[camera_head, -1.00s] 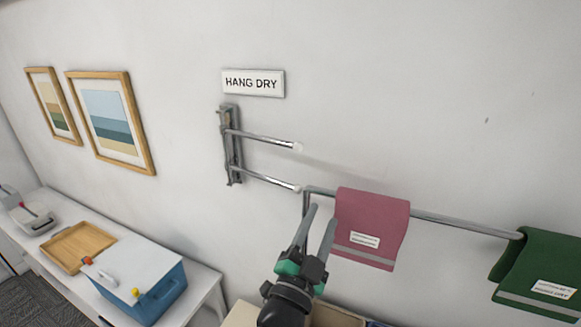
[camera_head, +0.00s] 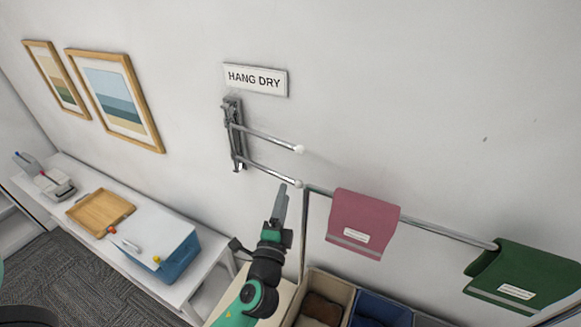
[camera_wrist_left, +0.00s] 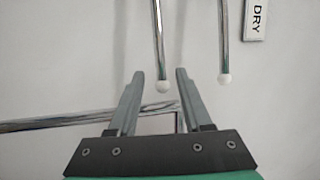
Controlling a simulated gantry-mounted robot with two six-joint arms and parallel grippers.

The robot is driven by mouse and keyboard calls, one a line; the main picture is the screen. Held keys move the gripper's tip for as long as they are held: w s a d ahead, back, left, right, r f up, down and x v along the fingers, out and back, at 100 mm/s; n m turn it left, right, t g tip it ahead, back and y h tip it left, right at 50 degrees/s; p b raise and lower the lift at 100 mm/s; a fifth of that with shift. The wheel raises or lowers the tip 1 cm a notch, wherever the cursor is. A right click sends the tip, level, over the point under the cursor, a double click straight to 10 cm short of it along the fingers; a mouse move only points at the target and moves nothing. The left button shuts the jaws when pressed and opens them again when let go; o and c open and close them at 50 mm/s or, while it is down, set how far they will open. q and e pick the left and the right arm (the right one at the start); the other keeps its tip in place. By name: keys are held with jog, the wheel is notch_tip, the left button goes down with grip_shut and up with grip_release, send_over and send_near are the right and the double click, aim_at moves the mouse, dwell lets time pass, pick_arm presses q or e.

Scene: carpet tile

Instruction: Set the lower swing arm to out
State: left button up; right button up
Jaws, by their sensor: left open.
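The lower swing arm (camera_head: 265,170) is a chrome rod with a white ball tip, on a metal wall bracket (camera_head: 235,134) below the HANG DRY sign. The upper swing arm (camera_head: 268,138) runs roughly parallel above it. My left gripper (camera_head: 280,204) is just below the lower arm's tip in the head view. In the left wrist view my open left gripper (camera_wrist_left: 156,78) has its fingers on either side of the lower arm's white tip (camera_wrist_left: 162,87), with nothing clamped. The upper arm's tip (camera_wrist_left: 225,79) is to the right, outside the fingers. My right gripper is not in view.
A fixed rail (camera_head: 445,234) with a pink towel (camera_head: 362,220) and a green towel (camera_head: 530,272) begins close to the lower arm's tip. Bins (camera_head: 325,290) stand below. A white bench (camera_head: 75,180) with a tray and cooler is at left.

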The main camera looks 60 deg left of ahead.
aim_at(266, 169)
pick_arm(q)
jog(key=p+x, duration=0.1)
jog(key=x, duration=0.8)
jog(key=shift+w+a+r, duration=0.1)
jog(key=shift+a, duration=0.1)
grip_shut()
dwell(0.9)
